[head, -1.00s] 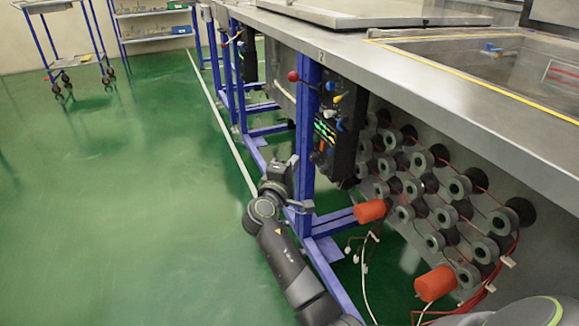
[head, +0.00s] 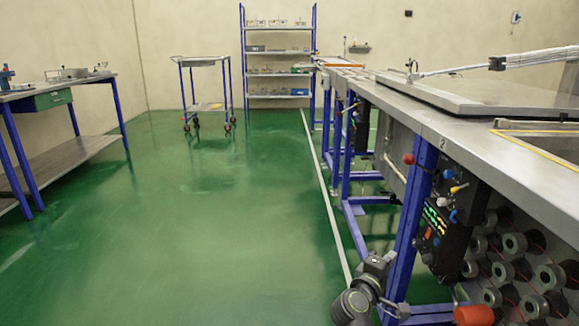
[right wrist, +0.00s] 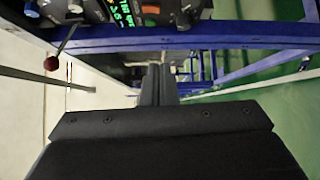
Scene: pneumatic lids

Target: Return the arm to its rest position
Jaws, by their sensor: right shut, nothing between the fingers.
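My right gripper (head: 398,310) is low in the head view, beside the blue frame of the long metal table. In the right wrist view, its dark fingers (right wrist: 156,85) are together with nothing between them. A control panel (head: 445,228) with coloured knobs and a lit display hangs under the table edge, above and to the right of the gripper. The panel also shows at the top of the right wrist view (right wrist: 122,14). A red ball-ended lever (head: 409,158) sticks out near the blue post. My left gripper is not in view.
The blue table leg (head: 412,235) stands close to my right arm. Round grey cylinders (head: 515,270) and an orange-red cylinder (head: 474,315) are under the table. The green floor (head: 200,240) to the left is open. A trolley (head: 205,90), shelf rack (head: 278,50) and workbench (head: 60,95) stand farther off.

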